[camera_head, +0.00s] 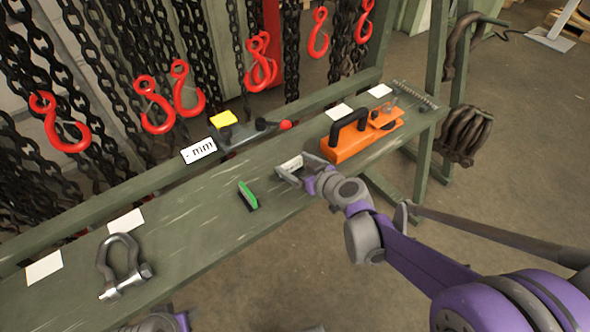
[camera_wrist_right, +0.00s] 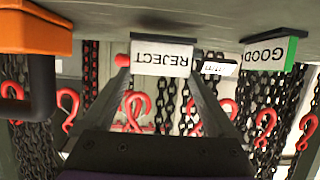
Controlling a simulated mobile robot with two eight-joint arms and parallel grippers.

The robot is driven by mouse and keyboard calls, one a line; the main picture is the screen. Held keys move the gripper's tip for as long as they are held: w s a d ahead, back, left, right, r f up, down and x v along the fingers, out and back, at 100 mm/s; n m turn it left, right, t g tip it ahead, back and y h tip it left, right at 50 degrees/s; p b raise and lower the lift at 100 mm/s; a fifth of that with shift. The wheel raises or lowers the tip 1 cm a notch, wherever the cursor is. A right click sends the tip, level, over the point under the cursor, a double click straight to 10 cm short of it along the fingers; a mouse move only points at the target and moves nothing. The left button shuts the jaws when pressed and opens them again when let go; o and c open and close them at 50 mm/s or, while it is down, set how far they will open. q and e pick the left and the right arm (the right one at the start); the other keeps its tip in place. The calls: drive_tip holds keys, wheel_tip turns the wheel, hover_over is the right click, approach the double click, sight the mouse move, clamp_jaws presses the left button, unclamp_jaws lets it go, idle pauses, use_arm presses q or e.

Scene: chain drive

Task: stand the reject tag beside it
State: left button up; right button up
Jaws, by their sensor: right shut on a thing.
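The reject tag (camera_wrist_right: 160,55) is a white card lettered REJECT, upside down in the right wrist view, between the fingers of my right gripper (camera_wrist_right: 163,78). In the head view the tag (camera_head: 291,164) is small and pale, at the bench's middle. My right gripper (camera_head: 289,170) is shut on it, low over the bench top; whether the tag touches the bench is unclear. A green-backed tag (camera_head: 247,195) stands to its left; the wrist view shows its GOOD lettering (camera_wrist_right: 264,55). My left gripper's fingers are not in view.
An orange device with a black handle (camera_head: 348,143) stands right of my right gripper. A grey tool with a red knob (camera_head: 252,132) and a display (camera_head: 199,150) lie behind. A shackle (camera_head: 122,266) lies at left. Red hooks (camera_head: 160,112) on chains hang behind the green bench (camera_head: 190,218).

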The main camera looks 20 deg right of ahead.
wheel_tip(320, 180, down, 2)
drive_tip(key=shift+r, duration=0.1)
drive_tip(key=o, duration=1)
